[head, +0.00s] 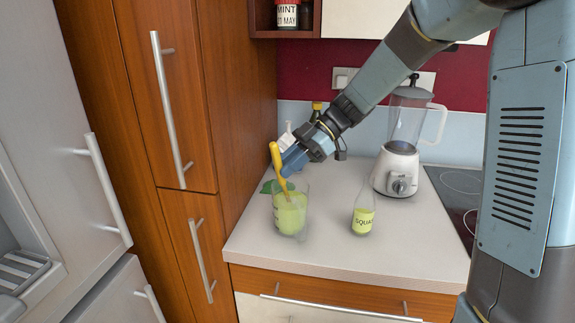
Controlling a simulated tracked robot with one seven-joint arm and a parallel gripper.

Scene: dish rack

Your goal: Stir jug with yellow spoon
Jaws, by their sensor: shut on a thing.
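A clear jug (289,224) with yellow-green liquid and green leaves at its rim stands on the counter near its left end. A yellow spoon (276,160) stands tilted, its upper end leaning left and its lower part inside the jug. My gripper (287,165) is shut on the yellow spoon at its upper part, above the jug. The spoon's lower end is hidden in the liquid.
A bottle labelled "SQUASH" (362,220) stands right of the jug on the counter (325,252). A white blender (396,170) stands behind it, beside a dark hob (458,192). Bottles (287,135) stand behind my gripper. A tall wooden cabinet (235,90) borders the left.

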